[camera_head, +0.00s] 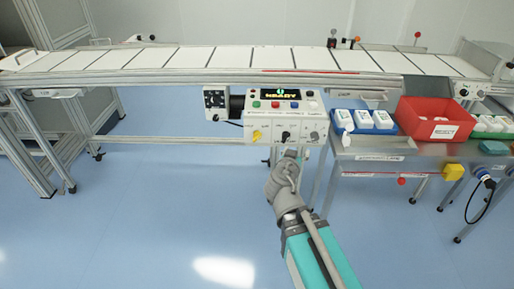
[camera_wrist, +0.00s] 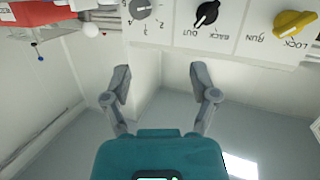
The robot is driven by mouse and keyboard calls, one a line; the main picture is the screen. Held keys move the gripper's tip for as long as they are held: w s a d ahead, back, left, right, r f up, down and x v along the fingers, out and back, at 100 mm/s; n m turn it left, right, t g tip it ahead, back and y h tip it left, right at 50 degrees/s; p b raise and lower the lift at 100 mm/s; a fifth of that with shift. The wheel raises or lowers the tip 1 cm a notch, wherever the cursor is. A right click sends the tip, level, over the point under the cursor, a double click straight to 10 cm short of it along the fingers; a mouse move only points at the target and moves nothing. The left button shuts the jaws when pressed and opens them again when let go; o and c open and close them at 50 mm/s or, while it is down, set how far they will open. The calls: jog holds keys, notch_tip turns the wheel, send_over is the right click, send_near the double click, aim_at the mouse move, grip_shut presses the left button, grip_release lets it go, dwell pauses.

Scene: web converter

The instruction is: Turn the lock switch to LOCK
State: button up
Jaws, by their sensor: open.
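The lock switch (camera_head: 256,135) is a yellow knob at the left of the control box's lower front panel. In the wrist view, which sees the panel upside down, the yellow knob (camera_wrist: 294,24) is at the upper right, with RUN and LOCK printed by it. I cannot tell surely which label it points to. My gripper (camera_wrist: 160,78) is open and empty, with its two fingers apart. In the head view my gripper (camera_head: 291,156) is just below the panel, to the right of the yellow knob and apart from it.
A black knob (camera_wrist: 207,13) marked OUT and BACK and a grey knob (camera_wrist: 141,8) with numbers share the panel. The display (camera_head: 280,94) reads READY. Floor below is clear.

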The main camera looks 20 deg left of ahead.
aim_at(257, 139)
jog(key=s+a+f+n+y+b, duration=0.1)
jog(key=s+a+f+y+b, duration=0.1)
jog(key=a, duration=0.4)
jog(key=s+a+f+n+t+y+b, duration=0.1)
jog(key=s+a+n+y+b, duration=0.1)
jog(key=a+y+b, duration=0.2)
jog(key=shift+s+a+f+t, duration=0.3)
jog(key=shift+a+f, duration=0.1)
jog(key=shift+a, duration=0.65)
jog(key=shift+w, duration=0.2)
jog(key=x, duration=1.3)
jog(key=shift+w+a, duration=0.1)
jog(key=shift+w, duration=0.15)
grip_shut()
